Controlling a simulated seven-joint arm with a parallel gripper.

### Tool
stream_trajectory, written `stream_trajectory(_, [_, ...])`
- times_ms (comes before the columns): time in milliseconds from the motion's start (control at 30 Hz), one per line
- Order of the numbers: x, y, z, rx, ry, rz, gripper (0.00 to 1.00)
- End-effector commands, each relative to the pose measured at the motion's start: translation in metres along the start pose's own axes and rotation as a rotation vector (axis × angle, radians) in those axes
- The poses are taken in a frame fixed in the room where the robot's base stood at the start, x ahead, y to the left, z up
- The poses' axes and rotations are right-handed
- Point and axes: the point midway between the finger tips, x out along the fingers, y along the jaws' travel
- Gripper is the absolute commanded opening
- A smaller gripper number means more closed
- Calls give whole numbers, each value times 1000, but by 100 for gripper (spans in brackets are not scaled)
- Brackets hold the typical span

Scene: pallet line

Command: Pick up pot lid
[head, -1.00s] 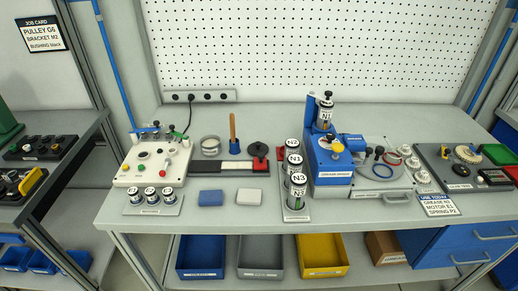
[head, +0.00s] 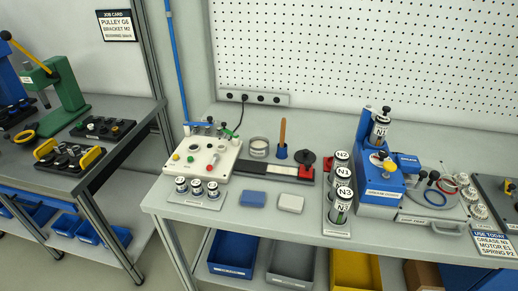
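No object here is plainly marked as the pot lid. A dark round disc with a knob (head: 304,157) lies at the back of the bench and looks most like a lid. It sits by the right end of a black and white strip (head: 262,170), beside a red block (head: 306,172). A clear round dish (head: 258,147) stands to its left. Between them a small blue pot (head: 282,152) holds an upright wooden-handled tool (head: 283,130). My gripper is not in view.
A white control box (head: 205,160) stands at left. A rack of N1, N2 and N3 canisters (head: 342,190) and a blue machine (head: 378,180) stand at right. Blue and white blocks (head: 253,198) lie in front. Coloured bins (head: 232,255) sit below. A second bench (head: 135,110) is at left.

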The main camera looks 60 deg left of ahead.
Motion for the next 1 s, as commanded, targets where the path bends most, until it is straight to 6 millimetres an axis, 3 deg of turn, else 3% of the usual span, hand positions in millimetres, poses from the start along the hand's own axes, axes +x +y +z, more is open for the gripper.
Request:
stream_trajectory(267, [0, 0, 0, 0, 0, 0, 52])
stream_trajectory(767, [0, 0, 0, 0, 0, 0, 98])
stream_trajectory(1000, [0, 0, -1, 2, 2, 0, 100])
